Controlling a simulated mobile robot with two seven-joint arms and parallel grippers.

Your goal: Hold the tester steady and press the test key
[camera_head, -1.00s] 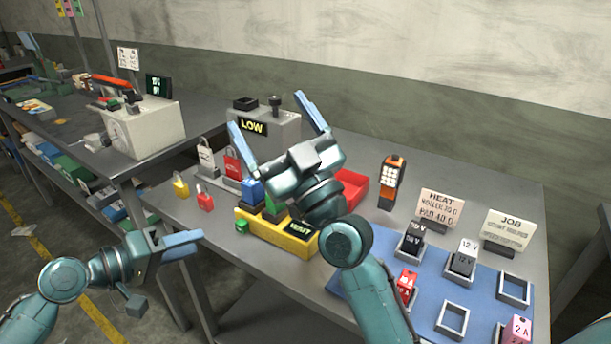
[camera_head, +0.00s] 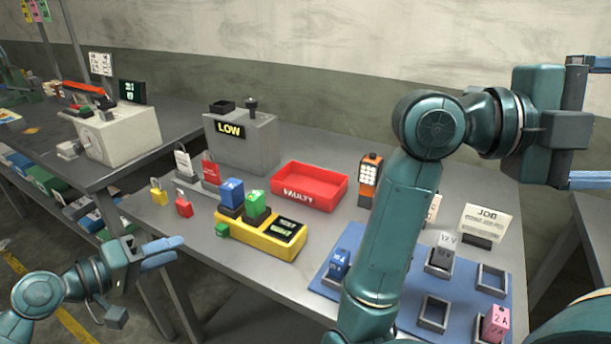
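My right gripper (camera_head: 590,122) is open at the right, far from the tester, fingertips cut by the frame.
A red tray (camera_head: 318,201) and an orange keypad device (camera_head: 369,170) stand behind. A grey box reading LOW (camera_head: 240,143) is at the back. A blue mat (camera_head: 460,319) with blocks and sockets lies right, partly hidden by my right arm. Small padlocks (camera_head: 183,207) stand left of the tester.

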